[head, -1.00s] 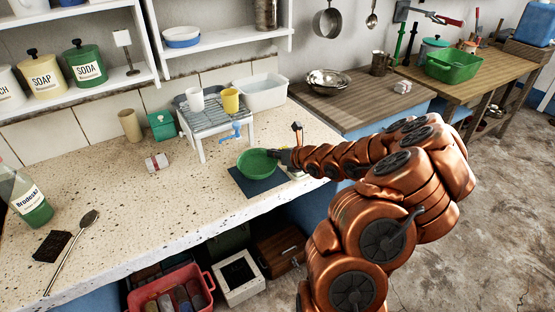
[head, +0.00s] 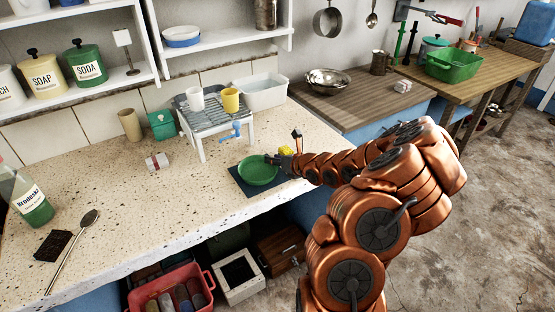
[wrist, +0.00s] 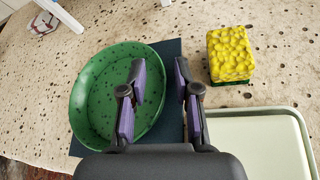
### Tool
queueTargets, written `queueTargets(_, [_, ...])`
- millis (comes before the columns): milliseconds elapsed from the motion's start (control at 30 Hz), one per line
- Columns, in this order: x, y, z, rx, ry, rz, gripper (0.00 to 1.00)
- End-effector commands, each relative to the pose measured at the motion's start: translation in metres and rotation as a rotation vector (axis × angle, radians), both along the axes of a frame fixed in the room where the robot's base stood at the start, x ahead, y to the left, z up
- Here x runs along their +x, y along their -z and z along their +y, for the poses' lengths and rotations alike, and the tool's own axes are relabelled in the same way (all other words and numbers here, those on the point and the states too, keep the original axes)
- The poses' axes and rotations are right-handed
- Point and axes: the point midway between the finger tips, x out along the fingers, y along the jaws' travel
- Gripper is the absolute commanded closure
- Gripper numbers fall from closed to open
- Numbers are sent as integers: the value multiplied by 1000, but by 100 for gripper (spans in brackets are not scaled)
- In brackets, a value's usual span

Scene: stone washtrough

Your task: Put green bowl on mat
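The green bowl (head: 258,171) sits on the dark blue mat (head: 240,183) near the counter's front edge, looking level. In the wrist view the bowl (wrist: 95,105) lies left of centre and covers much of the mat (wrist: 172,50). Part of the bowl overhangs the mat's left side. My gripper (wrist: 162,82) is open, with a clear gap between its fingers. The left finger is over the bowl's inside and the right finger is outside it, above the mat, with the bowl's right rim between them. The fingertips are hard to make out in the head view.
A yellow sponge (wrist: 230,55) and a pale green tray (wrist: 270,140) stand right of the mat. A small rack (head: 210,118) with a white cup and a yellow cup (head: 231,100) stands behind the bowl. The counter left of the mat is mostly clear.

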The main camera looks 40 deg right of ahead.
Motion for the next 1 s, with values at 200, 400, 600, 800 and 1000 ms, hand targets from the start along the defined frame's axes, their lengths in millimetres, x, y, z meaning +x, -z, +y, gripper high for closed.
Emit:
queueTargets(200, [-3, -2, -1, 0, 2, -1, 69])
queueTargets(400, [-21, -11, -4, -1, 4, -5, 69])
queueTargets(600, [-45, -20, -6, 0, 3, -1, 69])
queueTargets(800, [-67, -31, -10, -4, 3, -1, 69])
queueTargets(1000, [-88, -41, -10, -2, 3, -2, 69])
